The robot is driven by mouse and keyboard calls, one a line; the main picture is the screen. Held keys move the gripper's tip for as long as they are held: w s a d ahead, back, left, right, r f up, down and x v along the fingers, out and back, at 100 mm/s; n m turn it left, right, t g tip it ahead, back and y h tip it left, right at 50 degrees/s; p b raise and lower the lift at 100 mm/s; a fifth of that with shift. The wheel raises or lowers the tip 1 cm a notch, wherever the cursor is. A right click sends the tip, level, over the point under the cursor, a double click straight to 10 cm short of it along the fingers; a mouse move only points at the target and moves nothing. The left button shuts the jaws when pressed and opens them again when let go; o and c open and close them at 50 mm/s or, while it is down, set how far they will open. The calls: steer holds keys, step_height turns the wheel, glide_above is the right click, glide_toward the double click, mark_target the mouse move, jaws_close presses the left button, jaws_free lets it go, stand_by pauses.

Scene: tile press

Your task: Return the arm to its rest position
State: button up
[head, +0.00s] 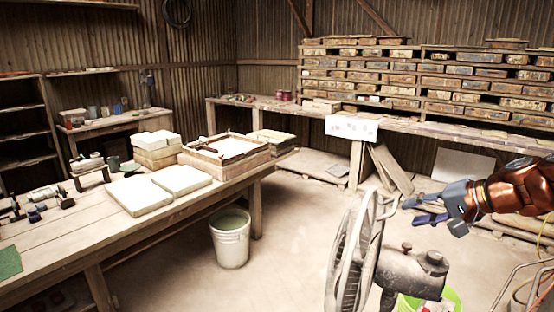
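My gripper (407,208) is at the right of the head view, at the end of my orange-brown arm. Its blue-grey fingers point left and are spread apart, with nothing visible between them. The arm comes in from the right edge of the view.
A wooden workbench (150,225) with pale tiles (140,194) and a wooden frame (228,150) fills the left. A white bucket (231,240) stands on the floor beside it. A green tub (450,297) is at lower right. Shelves of molds (400,75) line the back wall.

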steer(key=s+a+f+n+g+h, duration=0.1)
steer(key=s+a+f+n+g, duration=0.15)
steer(key=s+a+f, duration=0.4)
steer(key=s+a+f+n+g+h, duration=0.15)
steer(key=s+a+f+g, duration=0.25)
steer(key=s+a, duration=0.55)
steer(key=s+f+n+g+h, duration=0.2)
steer(key=s+f, duration=0.2)
steer(key=s, duration=0.4)
steer(key=s+f+n+g+h, duration=0.1)
steer(key=s+f+g+h, duration=0.1)
steer(key=s, duration=0.7)
steer(key=shift+f+n, duration=0.4)
steer(key=shift+f, duration=0.5)
steer(key=shift+d, duration=0.1)
